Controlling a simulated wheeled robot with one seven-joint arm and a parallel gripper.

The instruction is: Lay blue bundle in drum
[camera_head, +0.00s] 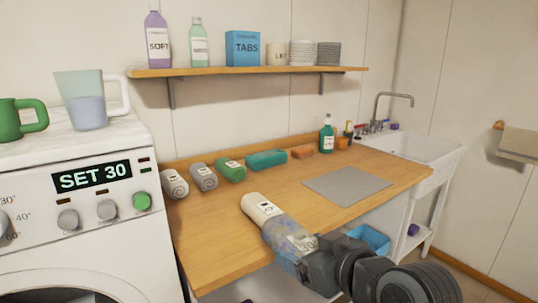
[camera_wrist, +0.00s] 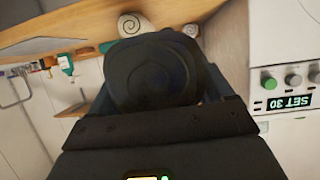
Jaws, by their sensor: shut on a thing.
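A blue-grey mottled bundle (camera_head: 285,235) with a pale label is at the end of my arm in the head view. My gripper (camera_head: 303,252) is shut on it, in front of the counter's front edge. In the wrist view a large dark round end (camera_wrist: 155,75), probably the bundle's, fills the space between the jaws. The drum opening (camera_head: 60,296) of the white washing machine (camera_head: 105,205) shows only its top at the lower left, well left of my gripper. The rest of the drum is out of view.
A white roll (camera_head: 260,207) is on the wooden counter (camera_head: 235,240) just beyond the bundle. Grey rolls (camera_head: 204,177), a green roll (camera_head: 231,170) and teal and orange bundles line the back. A grey mat (camera_head: 346,186) lies right. A blue bin (camera_head: 372,238) is below.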

